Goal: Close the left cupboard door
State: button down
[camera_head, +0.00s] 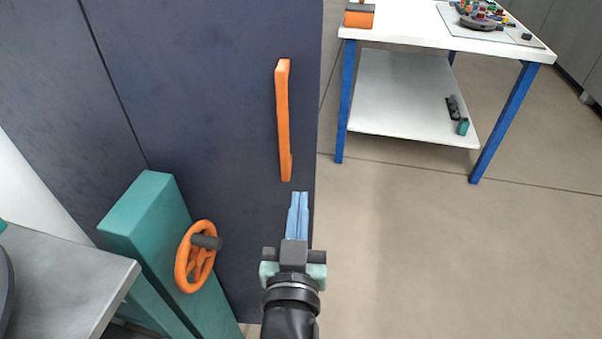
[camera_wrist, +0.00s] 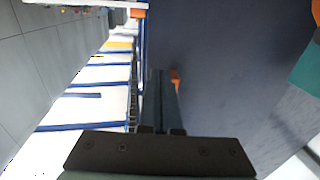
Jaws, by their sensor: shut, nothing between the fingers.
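A dark navy cupboard door (camera_head: 215,90) fills the upper left of the head view, with an upright orange handle (camera_head: 284,120) near its right edge. The door's face also shows in the wrist view (camera_wrist: 230,70), where a bit of the orange handle (camera_wrist: 175,78) shows beside the fingers. My gripper (camera_head: 299,194) is shut and empty, just below the handle's lower end and close to the door's right edge. It also shows in the wrist view (camera_wrist: 160,74). I cannot tell whether the fingers touch the door, or how far open the door stands.
A teal post (camera_head: 150,215) with an orange handwheel (camera_head: 196,257) stands in front of the door at lower left, beside a grey table (camera_head: 75,275). A white table (camera_head: 440,32) with blue legs and a lower shelf stands at upper right. The floor (camera_head: 450,260) at right is clear.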

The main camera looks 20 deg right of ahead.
aim_at(302, 167)
jog(key=shift+p+x, duration=0.3)
jog(key=shift+x, duration=2.7)
jog(key=shift+w, duration=0.1)
